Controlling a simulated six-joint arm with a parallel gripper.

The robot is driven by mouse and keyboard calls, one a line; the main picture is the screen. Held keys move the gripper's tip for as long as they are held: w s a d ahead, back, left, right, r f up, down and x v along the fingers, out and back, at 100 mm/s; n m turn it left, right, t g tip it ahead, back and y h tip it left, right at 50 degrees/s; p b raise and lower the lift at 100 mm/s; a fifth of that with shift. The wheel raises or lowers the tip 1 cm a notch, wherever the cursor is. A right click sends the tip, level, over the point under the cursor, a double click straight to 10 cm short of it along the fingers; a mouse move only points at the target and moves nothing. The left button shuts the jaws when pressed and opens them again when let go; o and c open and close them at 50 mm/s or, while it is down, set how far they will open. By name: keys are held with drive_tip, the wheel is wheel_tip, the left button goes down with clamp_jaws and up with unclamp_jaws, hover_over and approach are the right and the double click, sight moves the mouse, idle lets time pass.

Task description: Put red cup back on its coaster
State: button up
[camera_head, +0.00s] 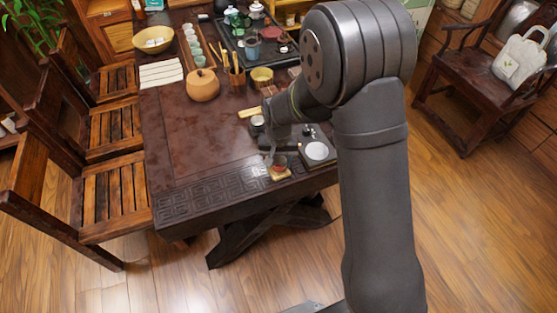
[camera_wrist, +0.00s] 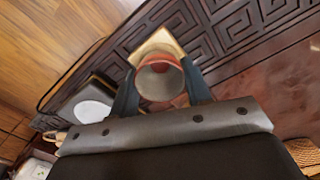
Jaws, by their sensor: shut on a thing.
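The red cup (camera_wrist: 160,82) is between the two fingers of my gripper (camera_wrist: 161,88) in the wrist view, its round mouth facing the camera. The square, light wooden coaster (camera_wrist: 158,42) shows partly behind the cup, on the carved border of the table. In the head view, the cup (camera_head: 279,160) is small and dark red beneath my gripper (camera_head: 278,154), over the coaster (camera_head: 279,174). My gripper is shut on the cup. The cup hides part of the coaster, and I cannot tell whether its base touches it.
A black scale with a round pale plate (camera_head: 318,151) stands just right of the coaster. A round orange-brown pot (camera_head: 203,85) and a tea tray (camera_head: 262,52) stand farther back. The dark table (camera_head: 190,140) is bare to the left. Wooden chairs (camera_head: 113,190) line its left side.

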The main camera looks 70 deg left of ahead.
drive_tip(key=shift+f, duration=0.1)
drive_tip(key=o, duration=1)
drive_tip(key=shift+o, duration=0.2)
wheel_tip(320, 180, up, 12)
wheel_tip(320, 180, down, 12)
drive_tip(key=shift+f, duration=0.15)
wheel_tip(320, 180, up, 3)
drive_tip(key=shift+f, duration=0.2)
drive_tip(key=shift+r, duration=0.85)
